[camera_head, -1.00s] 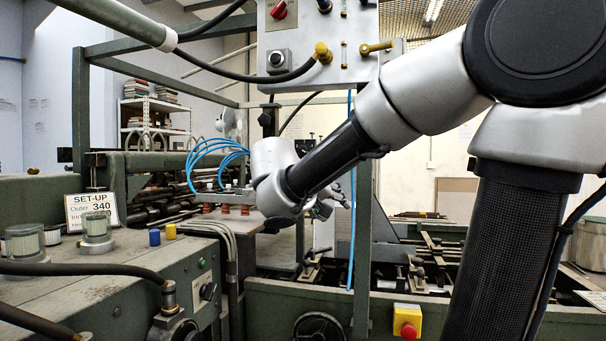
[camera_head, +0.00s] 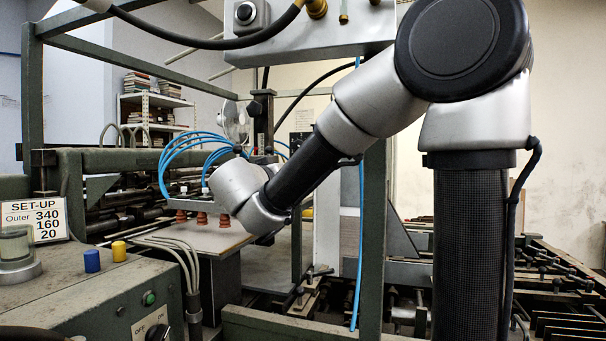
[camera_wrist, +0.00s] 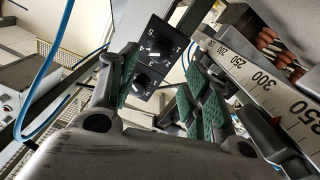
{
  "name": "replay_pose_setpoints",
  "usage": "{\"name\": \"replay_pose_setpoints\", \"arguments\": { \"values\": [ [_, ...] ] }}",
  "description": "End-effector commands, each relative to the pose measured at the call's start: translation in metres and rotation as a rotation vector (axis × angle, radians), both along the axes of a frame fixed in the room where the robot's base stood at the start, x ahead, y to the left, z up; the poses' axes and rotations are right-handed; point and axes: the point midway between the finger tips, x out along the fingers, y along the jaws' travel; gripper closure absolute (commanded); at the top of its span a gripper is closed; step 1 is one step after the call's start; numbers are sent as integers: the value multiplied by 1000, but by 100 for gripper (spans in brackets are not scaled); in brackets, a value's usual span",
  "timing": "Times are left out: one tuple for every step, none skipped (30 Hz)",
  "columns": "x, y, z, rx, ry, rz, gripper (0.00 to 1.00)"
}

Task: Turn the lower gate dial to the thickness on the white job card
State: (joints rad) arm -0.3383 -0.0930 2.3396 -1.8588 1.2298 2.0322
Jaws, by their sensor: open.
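In the wrist view, a black panel carries an upper dial (camera_wrist: 156,48) and a lower dial (camera_wrist: 145,83), each with a knob and white numerals around it. The pointer settings are too small to read surely. My gripper (camera_wrist: 163,72) is open, its two green-padded fingers either side of the panel in the picture. The dials appear beyond the fingertips, and nothing is held. In the head view my wrist hides the fingers and the dial panel. A white card (camera_head: 35,220) headed SET-UP at the left shows Outer 340, 160 and 20; no thickness is readable on it.
A white scale (camera_wrist: 262,82) runs along the right of the wrist view. Blue hoses (camera_head: 190,150) and red suction cups (camera_head: 202,218) are beside my wrist in the head view. A green post (camera_head: 373,240) and grey control box (camera_head: 300,45) stand close to my arm.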

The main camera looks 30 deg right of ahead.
Motion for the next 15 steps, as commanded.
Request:
{"name": "replay_pose_setpoints", "arguments": {
  "values": [
    [1, -1, 0, 1, -2, 0, 51],
    [2, -2, 0, 1, -2, 0, 51],
    [5, -4, 0, 1, -3, 0, 51],
    [7, -7, 0, 2, -4, -2, 51],
    [10, -10, 0, 2, -4, -3, 51],
    [14, -15, 0, 2, -3, -3, 51],
    [18, -19, 0, 2, -2, -4, 51],
    [22, -23, 0, 1, -2, -4, 51],
    [27, -28, 0, 1, -1, -4, 51],
    [31, -32, 0, 1, -2, -4, 51],
    [34, -36, 0, 1, -2, -4, 51],
    [38, -40, -1, 2, -1, -3, 51],
    [42, -43, 0, 2, -1, -3, 51],
    [44, -45, 0, 1, -2, -3, 51],
    [48, -48, 0, 1, -3, -1, 51]
  ]
}}
